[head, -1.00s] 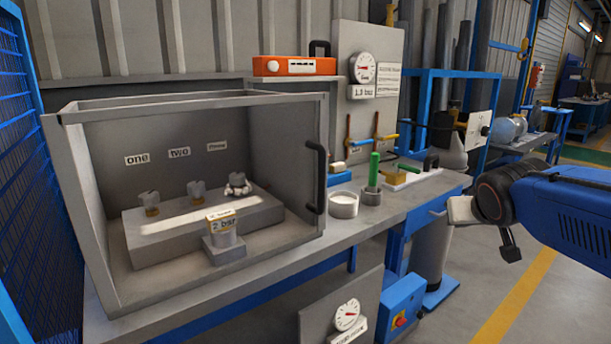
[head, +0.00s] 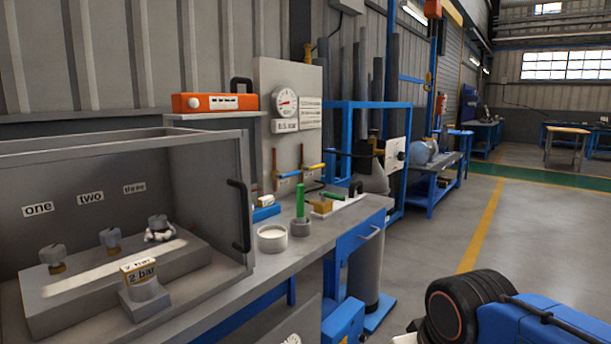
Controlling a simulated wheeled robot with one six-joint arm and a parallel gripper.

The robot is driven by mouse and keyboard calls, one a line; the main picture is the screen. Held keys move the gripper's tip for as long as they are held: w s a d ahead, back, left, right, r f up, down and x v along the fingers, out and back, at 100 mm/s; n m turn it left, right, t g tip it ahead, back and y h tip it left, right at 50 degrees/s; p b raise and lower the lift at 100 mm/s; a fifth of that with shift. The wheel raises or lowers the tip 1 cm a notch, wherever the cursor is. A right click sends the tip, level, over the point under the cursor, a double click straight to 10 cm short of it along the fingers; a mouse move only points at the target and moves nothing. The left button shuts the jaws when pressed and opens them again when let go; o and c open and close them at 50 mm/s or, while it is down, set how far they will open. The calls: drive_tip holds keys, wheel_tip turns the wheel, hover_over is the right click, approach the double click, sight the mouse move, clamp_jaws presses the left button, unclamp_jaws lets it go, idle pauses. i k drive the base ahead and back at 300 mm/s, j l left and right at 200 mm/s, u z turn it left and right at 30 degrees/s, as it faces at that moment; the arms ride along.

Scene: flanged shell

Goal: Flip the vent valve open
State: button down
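Two small valves sit side by side on the upright grey panel (head: 268,150) at the back of the bench. The left valve has a blue lever (head: 289,174) and the right one a yellow-orange lever (head: 315,167); both levers look roughly level. The small labels below them are too small to read, so I cannot tell which is the vent valve. A round gauge (head: 285,102) above them has a plate that seems to read 0.5 bar. My arm shows at the lower right, far from the valves; my gripper's fingers are out of view.
An open-fronted grey box (head: 245,200) with a black handle stands on the bench at left. A white cup (head: 272,238), a green peg (head: 300,200) and a tray (head: 340,204) stand before the valves. The floor at right is clear.

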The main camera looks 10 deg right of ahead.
sight(304, 168)
drive_tip(key=i+l, duration=0.15)
drive_tip(key=l, duration=0.2)
drive_tip(key=i+l, duration=0.15)
drive_tip(key=l, duration=0.2)
drive_tip(key=i+l, duration=0.15)
drive_tip(key=l, duration=0.2)
drive_tip(key=i+l, duration=0.15)
drive_tip(key=l, duration=0.2)
